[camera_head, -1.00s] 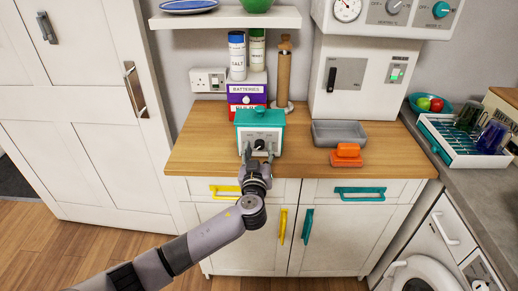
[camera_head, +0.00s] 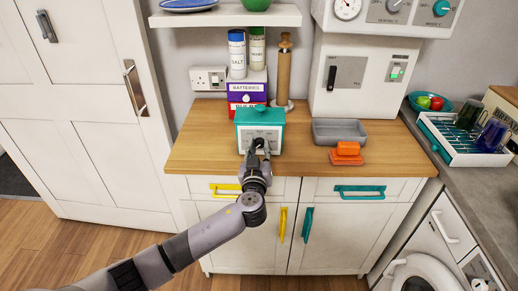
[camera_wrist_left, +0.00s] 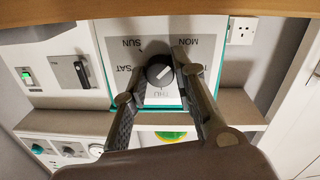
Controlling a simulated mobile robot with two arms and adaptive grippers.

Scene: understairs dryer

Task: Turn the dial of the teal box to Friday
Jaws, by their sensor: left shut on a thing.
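The teal box (camera_head: 260,116) stands on the wooden counter, its pale front face towards me. In the left wrist view, which is upside down, the face (camera_wrist_left: 118,60) shows SUN, MON, SAT and THU around a black dial (camera_wrist_left: 160,72). FRI is not visible; a finger covers part of the face. My left gripper (camera_head: 260,147) is at the front of the box; its fingers (camera_wrist_left: 160,78) are closed on both sides of the dial. My right gripper is not in view.
A purple batteries box (camera_head: 246,92) and salt jar (camera_head: 237,55) stand behind the teal box. A grey tray (camera_head: 339,131) and orange block (camera_head: 347,150) lie to its right. The counter (camera_head: 200,140) left of the box is clear.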

